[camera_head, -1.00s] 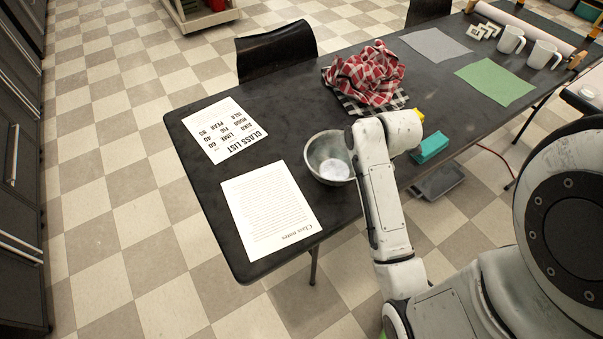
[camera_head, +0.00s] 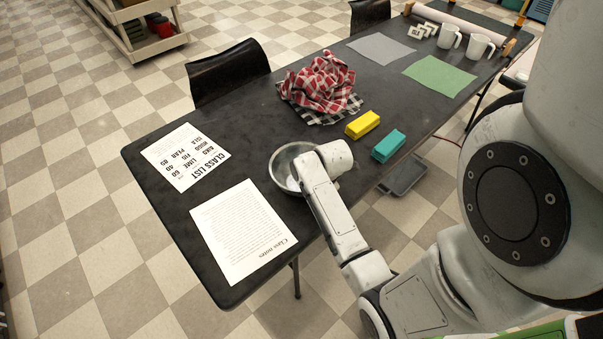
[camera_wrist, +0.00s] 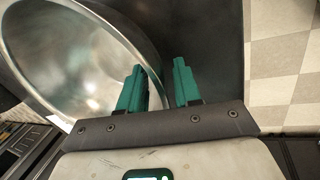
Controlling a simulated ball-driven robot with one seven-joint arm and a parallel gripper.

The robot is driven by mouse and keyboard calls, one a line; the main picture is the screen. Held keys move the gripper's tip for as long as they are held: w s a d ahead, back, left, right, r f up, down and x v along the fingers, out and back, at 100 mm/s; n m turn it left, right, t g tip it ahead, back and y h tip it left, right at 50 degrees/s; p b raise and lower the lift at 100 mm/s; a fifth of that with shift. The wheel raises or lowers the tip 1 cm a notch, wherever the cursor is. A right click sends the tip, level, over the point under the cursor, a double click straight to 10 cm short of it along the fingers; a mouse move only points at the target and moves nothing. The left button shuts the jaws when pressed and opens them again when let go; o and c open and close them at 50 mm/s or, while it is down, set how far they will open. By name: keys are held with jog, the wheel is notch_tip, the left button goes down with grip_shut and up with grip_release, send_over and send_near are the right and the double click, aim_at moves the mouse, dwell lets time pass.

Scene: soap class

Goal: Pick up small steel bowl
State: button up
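The small steel bowl (camera_head: 281,168) stands on the black table near its front edge. My arm covers its right part in the head view, and my gripper is hidden there. In the wrist view the bowl (camera_wrist: 70,55) fills the upper left, with its shiny inside visible. My gripper (camera_wrist: 158,82) has two teal fingers, which are apart. The left finger shows over the bowl's inside and the right finger over the dark table outside it. The bowl's rim runs between them; I cannot tell whether either finger touches it.
Two printed sheets (camera_head: 241,231) lie left of the bowl. A red checked cloth (camera_head: 320,84), a yellow block (camera_head: 362,124) and a teal block (camera_head: 389,145) lie to its right. Mugs (camera_head: 479,47) stand farther back. A black chair (camera_head: 228,73) is at the far edge.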

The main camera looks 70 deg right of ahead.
jog(key=shift+f, duration=0.25)
jog(key=shift+c, duration=0.4)
grip_shut()
jog(key=shift+w+r, duration=0.1)
jog(key=shift+r, duration=0.05)
